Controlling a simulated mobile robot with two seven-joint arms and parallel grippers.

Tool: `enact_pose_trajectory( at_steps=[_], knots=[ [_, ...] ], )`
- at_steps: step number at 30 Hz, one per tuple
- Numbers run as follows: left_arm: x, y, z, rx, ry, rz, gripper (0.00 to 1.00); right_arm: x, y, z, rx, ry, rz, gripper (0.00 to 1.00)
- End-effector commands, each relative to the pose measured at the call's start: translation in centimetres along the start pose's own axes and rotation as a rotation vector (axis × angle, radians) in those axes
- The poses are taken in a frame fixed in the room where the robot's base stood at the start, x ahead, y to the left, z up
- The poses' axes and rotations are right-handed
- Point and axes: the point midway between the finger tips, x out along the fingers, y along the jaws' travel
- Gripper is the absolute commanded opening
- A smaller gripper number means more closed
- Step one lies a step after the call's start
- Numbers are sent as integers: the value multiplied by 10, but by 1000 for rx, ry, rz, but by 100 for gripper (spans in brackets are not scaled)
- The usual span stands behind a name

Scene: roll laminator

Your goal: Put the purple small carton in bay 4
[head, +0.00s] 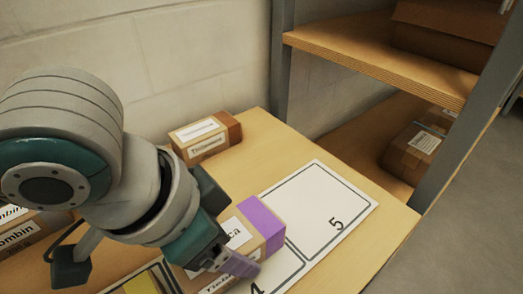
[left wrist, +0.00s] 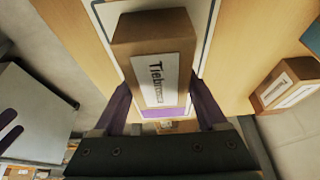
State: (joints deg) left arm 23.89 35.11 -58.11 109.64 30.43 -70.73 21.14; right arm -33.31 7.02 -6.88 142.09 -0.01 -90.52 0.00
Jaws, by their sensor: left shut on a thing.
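The purple small carton (head: 262,223) is brown with a purple band on one end and white labels. It also shows in the left wrist view (left wrist: 150,33), with its label turned toward the camera. My left gripper (head: 226,232) is shut on it, with one finger on each side; the fingers also show in the left wrist view (left wrist: 162,97). The carton is over bay 4 (head: 290,268), whose outline and part of its number show beside it. I cannot tell whether its underside touches the mat.
Bay 5 (head: 312,205) is empty. A carton with an orange-brown end (head: 207,137) stands at the table's back edge. Other cartons (head: 30,225) are at the left behind my arm. A wooden shelf unit (head: 385,65) with boxes stands at the right.

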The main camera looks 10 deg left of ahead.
Motion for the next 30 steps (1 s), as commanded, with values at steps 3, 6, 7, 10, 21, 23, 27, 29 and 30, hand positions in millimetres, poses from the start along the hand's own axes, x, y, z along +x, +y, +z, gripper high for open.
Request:
enact_pose_trajectory(
  at_steps=[3, 6, 7, 10, 21, 23, 27, 29, 30],
  knots=[
    [10, 0, 4, -2, -1, 1, 2, 8, 0, 3, 0, -1, 0, 100],
    [14, 0, 6, -3, 0, 1, 2, 7, 0, 2, 0, -1, 0, 100],
    [14, 0, 6, -3, 0, 1, 2, 7, 0, 2, 0, 0, 0, 100],
    [14, 0, 6, -2, 1, 1, 2, 7, 0, 2, 0, 0, 0, 100],
    [15, 0, 6, -2, 0, 0, 100, 7, 0, 2, 0, 1, 0, 100],
    [15, 0, 6, -2, 0, 0, 100, 7, 0, 2, 0, 2, 0, 100],
    [14, 0, 6, -2, -2, 0, 100, 6, 0, 1, 1, 2, 0, 100],
    [10, 0, 6, -2, -1, 0, 100, 4, 0, 1, 1, 2, -1, 100],
    [6, 0, 6, -2, -1, 0, 100, 3, 0, 0, 1, 2, -1, 100]
  ],
)
